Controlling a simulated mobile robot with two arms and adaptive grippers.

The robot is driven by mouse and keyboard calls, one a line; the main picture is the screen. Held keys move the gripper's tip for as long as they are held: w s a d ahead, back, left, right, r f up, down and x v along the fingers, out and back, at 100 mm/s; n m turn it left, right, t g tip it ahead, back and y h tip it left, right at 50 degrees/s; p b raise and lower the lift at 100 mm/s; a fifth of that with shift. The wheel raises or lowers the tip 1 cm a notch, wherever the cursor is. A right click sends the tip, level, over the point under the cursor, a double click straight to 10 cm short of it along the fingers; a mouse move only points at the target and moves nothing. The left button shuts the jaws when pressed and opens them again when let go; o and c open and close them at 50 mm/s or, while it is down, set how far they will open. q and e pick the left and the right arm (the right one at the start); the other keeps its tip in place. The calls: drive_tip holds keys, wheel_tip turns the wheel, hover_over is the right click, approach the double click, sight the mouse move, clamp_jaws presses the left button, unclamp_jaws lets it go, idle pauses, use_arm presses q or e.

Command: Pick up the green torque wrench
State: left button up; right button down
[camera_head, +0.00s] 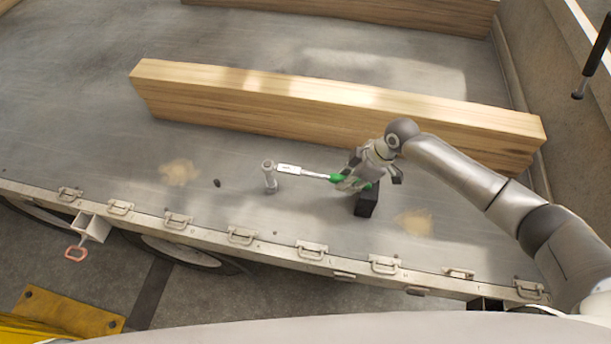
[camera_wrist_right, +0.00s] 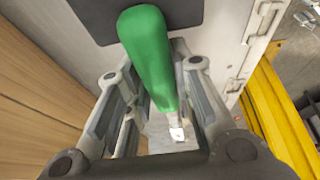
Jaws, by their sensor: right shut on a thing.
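The torque wrench (camera_head: 290,169) has a green handle and a silver shaft with a socket head (camera_head: 269,172) at its left end. It is over the grey trailer bed, near the front edge. My right gripper (camera_head: 350,181) is shut around the green handle. In the right wrist view the green handle (camera_wrist_right: 148,55) lies between the two fingers of my right gripper (camera_wrist_right: 160,110), with the silver shaft running away below. I cannot tell whether the wrench touches the bed. A black block (camera_head: 366,203) is beside the gripper. My left gripper is not in view.
A long wooden beam (camera_head: 330,108) lies behind the wrench, and another beam (camera_head: 370,12) lies farther back. The trailer's front rail (camera_head: 240,238) carries several latches. A yellow step (camera_head: 68,312) is below left. The bed left of the wrench is mostly clear.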

drive_tip(key=shift+w+r, duration=0.1)
drive_tip(key=shift+r, duration=0.05)
drive_tip(key=shift+r, duration=0.4)
wheel_tip(320, 180, up, 2)
drive_tip(key=shift+a+r+b, duration=0.1)
drive_tip(key=shift+r+b, duration=0.05)
drive_tip(key=shift+b, duration=0.6)
drive_tip(key=s+a+r+b, duration=0.1)
drive_tip(key=s+a+r, duration=0.5)
drive_tip(key=s+r, duration=0.3)
drive_tip(key=s, duration=0.3)
drive_tip(key=shift+s+a+r+b, duration=0.2)
drive_tip(key=shift+s+r+b, duration=0.1)
drive_tip(key=shift+r+b, duration=0.1)
